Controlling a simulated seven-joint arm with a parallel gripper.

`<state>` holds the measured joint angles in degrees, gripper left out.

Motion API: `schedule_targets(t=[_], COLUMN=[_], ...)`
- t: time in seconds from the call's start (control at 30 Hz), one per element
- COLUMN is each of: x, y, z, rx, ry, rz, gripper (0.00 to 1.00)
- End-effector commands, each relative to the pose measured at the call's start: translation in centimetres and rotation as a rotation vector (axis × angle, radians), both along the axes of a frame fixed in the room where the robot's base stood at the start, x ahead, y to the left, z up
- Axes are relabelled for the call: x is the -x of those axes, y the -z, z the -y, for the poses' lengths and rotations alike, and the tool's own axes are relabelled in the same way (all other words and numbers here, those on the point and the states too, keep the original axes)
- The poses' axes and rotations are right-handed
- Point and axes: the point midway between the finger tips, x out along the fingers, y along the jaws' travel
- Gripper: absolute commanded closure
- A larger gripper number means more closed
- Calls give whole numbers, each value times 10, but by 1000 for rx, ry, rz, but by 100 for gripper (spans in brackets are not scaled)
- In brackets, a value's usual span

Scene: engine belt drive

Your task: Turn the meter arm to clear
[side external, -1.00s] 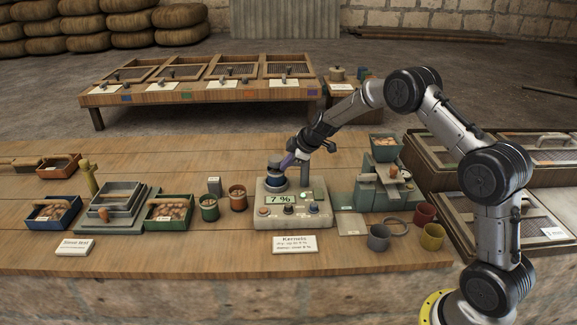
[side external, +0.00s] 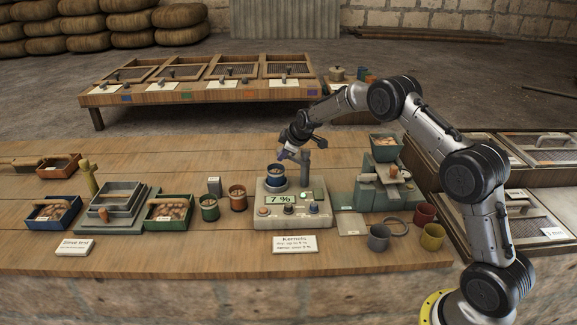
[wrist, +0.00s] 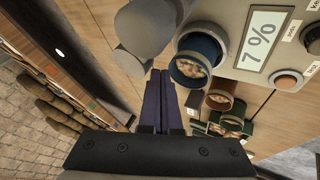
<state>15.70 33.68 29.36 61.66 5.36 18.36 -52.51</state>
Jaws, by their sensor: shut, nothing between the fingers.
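The moisture meter (side external: 293,215) is a pale box on the bench, and its display reads 7 %. A blue cup (side external: 276,178) stands on it, open at the top. In the wrist view kernels show inside the cup (wrist: 197,62). The grey meter arm (wrist: 146,28) is swung beside the cup, not over it. Its grey post (side external: 305,172) stands behind the cup to the right. My gripper (side external: 284,155) is shut and empty, just above and behind the cup. In the wrist view its fingertips (wrist: 160,73) are close to the meter arm; I cannot tell whether they touch.
A green cup (side external: 209,208) and a brown cup (side external: 238,198) stand left of the meter. A green mill (side external: 385,180) stands at its right. A Kernels card (side external: 295,244) lies in front. The bench behind the meter at left is clear.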

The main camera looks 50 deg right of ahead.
Motion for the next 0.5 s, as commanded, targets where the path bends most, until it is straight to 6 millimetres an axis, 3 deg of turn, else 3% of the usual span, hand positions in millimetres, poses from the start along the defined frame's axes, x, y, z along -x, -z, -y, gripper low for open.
schedule_targets(t=[0.5], x=[-10], y=[1], z=[22], rx=[-3], ry=[32], rz=[-1], gripper=[100])
